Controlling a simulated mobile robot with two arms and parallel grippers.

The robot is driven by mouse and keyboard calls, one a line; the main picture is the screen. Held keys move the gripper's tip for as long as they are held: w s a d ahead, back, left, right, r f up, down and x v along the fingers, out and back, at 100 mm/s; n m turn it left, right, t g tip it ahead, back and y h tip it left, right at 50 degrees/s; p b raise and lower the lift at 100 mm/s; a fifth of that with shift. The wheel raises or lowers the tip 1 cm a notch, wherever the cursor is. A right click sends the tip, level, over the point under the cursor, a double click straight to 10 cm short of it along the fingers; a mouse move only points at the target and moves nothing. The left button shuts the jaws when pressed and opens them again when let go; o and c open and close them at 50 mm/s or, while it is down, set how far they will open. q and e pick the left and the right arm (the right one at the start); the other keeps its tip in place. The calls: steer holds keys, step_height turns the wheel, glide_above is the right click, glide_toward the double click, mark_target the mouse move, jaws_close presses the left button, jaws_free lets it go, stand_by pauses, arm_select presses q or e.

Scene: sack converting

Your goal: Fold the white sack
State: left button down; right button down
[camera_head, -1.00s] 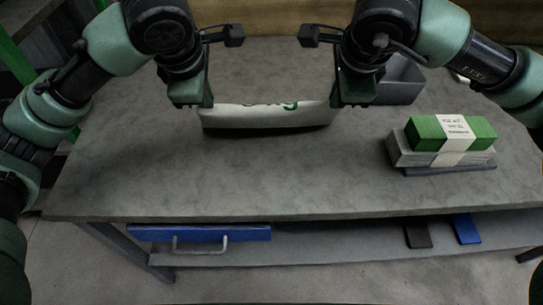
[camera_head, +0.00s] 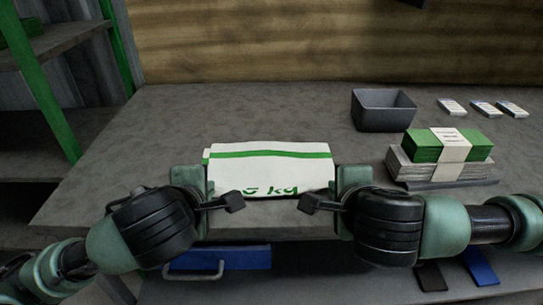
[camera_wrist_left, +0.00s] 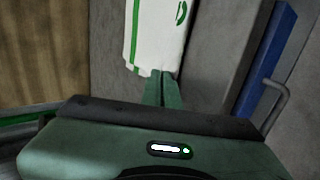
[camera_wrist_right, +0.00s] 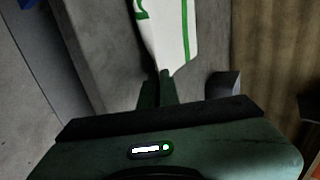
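The white sack (camera_head: 268,168) with a green stripe and green "kg" print lies near the front of the grey table, its printed part reaching the front edge. A second layer with a green edge peeks out at its left side. My left gripper (camera_head: 205,187) is at its near left corner and my right gripper (camera_head: 338,185) at its near right corner. In the left wrist view the closed fingers (camera_wrist_left: 162,88) pinch the sack (camera_wrist_left: 155,35). In the right wrist view the closed fingers (camera_wrist_right: 157,90) pinch its other corner (camera_wrist_right: 168,60). The sack's underside is hidden.
A stack of green and grey folded sacks (camera_head: 447,146) with a paper band lies to the right. A dark grey bin (camera_head: 383,110) stands behind it, with several small white packets (camera_head: 483,108) at back right. A blue drawer (camera_head: 222,257) is below the table. The table's left side is clear.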

arm_select(q)
steer(key=c, duration=1.3)
jaws_free()
arm_select(e)
steer(key=c, duration=1.3)
jaws_free()
arm_select(q)
steer(key=shift+s+r, duration=0.3)
steer(key=shift+r, duration=1.2)
steer(key=shift+s+r, duration=0.35)
steer(key=shift+r, duration=1.15)
steer(key=shift+s+r, duration=0.3)
steer(key=shift+r, duration=1.2)
arm_select(e)
steer(key=shift+s+r, duration=0.3)
steer(key=shift+r, duration=1.2)
steer(key=shift+s+r, duration=0.35)
steer(key=shift+r, duration=1.15)
steer(key=shift+s+r, duration=0.3)
steer(key=shift+r, duration=1.2)
